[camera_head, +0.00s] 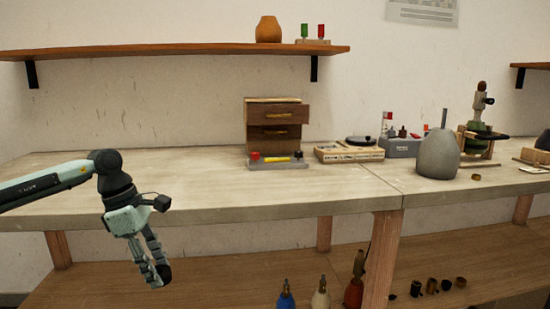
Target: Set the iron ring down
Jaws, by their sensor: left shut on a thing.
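My left gripper (158,267) points down in front of the bench's front edge, lower than the bench top. Its fingers are shut on a small dark thing, the iron ring (165,273), which shows only as a dark patch at the fingertips. The fingers hide most of it. Behind and below it is the lower shelf (220,280); I cannot tell whether the ring touches it. My right gripper is not in view.
The bench top (190,180) is clear at left. A drawer box (274,133), a grey domed lamp base (437,155) and a stand (478,145) are on it. Several bottles (320,292) and small dark rings (432,286) sit below. A bench leg (382,255) stands between them.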

